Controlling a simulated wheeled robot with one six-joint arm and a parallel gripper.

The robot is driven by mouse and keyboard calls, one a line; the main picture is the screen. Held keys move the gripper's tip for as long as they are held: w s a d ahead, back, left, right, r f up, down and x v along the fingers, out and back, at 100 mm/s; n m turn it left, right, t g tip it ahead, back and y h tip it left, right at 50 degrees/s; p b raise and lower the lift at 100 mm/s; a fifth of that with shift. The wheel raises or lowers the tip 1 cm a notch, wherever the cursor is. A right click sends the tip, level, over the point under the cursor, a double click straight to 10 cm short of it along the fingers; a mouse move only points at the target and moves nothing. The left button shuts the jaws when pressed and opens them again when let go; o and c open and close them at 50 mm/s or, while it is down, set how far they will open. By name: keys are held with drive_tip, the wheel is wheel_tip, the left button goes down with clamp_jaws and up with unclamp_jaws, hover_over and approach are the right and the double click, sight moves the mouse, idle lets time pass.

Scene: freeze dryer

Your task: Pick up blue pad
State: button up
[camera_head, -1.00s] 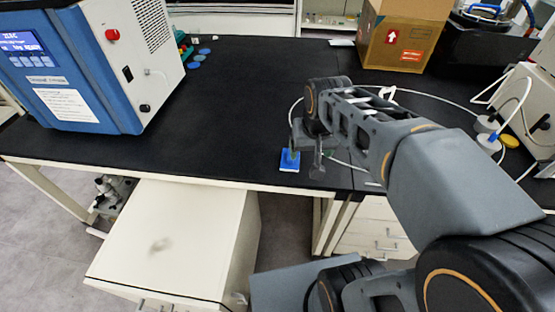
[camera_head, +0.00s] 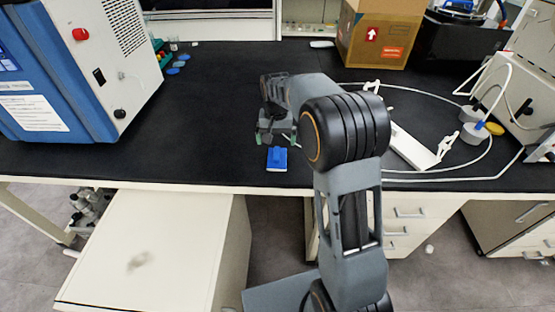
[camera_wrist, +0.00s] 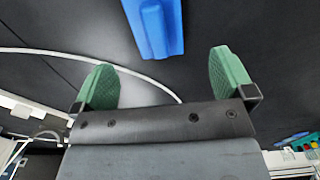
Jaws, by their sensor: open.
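The blue pad (camera_head: 277,159) lies on the black bench top near its front edge, with a raised ridge on top. My gripper (camera_head: 275,140) is just behind and above it in the head view, apart from it. In the wrist view the blue pad (camera_wrist: 158,25) is at the top centre, beyond the fingertips and cut off by the frame edge. The two green fingers of my gripper (camera_wrist: 165,80) are spread wide with nothing between them.
A blue and white machine (camera_head: 75,70) stands at the left of the bench. A cardboard box (camera_head: 382,32) is at the back. A white cable loop and a white bracket (camera_head: 412,148) lie to the right. The bench between machine and pad is clear.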

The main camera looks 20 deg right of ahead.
sight(277, 151)
drive_tip(key=shift+d+f, duration=0.15)
drive_tip(key=shift+f, duration=3.5)
drive_tip(key=shift+c, duration=0.5)
drive_tip(key=c, duration=0.9)
